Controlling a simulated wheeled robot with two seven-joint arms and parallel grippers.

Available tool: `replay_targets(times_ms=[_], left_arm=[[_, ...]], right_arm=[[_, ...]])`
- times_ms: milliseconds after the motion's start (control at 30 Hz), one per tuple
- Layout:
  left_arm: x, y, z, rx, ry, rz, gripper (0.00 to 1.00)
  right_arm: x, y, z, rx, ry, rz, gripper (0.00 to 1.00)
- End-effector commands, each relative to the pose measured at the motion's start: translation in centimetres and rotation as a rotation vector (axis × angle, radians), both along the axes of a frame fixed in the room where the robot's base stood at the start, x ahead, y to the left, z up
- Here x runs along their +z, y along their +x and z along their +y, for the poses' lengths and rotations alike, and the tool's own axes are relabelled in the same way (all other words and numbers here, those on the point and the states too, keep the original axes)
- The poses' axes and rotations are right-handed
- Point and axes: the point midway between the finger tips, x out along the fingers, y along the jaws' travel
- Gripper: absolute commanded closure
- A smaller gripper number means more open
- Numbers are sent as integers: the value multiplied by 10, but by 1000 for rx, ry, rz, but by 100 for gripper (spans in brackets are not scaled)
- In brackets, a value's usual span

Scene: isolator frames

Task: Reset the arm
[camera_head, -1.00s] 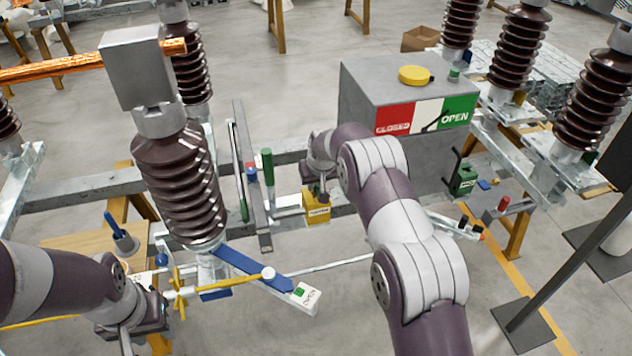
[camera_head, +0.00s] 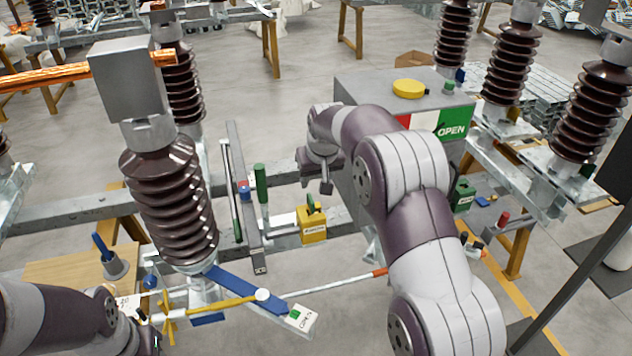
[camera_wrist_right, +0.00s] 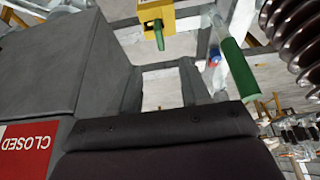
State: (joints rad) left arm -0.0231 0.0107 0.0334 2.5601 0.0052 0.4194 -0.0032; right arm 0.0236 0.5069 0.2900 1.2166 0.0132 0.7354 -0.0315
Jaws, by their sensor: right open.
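My right gripper (camera_head: 316,186) is open and empty, just above and behind the yellow box (camera_head: 312,230) in the head view, with a gap between them. The box has a green lever on top; in the right wrist view it is at the top (camera_wrist_right: 156,14), green lever hanging down. My right arm reaches in from the lower right, in front of the grey cabinet (camera_head: 365,92) with its CLOSED/OPEN label. My left gripper (camera_head: 148,342) is at the lower left corner, mostly cut off, beside a yellow cross-shaped handle (camera_head: 168,318); its jaws cannot be made out.
A large brown insulator (camera_head: 168,195) stands left, between my arms. Green-handled rods (camera_head: 261,185) rise beside it. A blue lever (camera_head: 245,288) with an OPEN tag lies low in front. More insulators (camera_head: 512,65) stand on the right. Grey floor shows between the frames.

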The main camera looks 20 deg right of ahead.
Motion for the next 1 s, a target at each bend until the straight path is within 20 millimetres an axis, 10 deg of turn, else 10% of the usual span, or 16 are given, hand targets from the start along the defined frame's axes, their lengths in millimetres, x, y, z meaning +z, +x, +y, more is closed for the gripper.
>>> replay_targets(times_ms=[567,1000], left_arm=[[-1,0,0,0,0,0,57],[-18,0,0,0,0,0,57]], right_arm=[[-18,-14,0,-7,2,25,53],[-82,-301,15,12,0,301,53]])
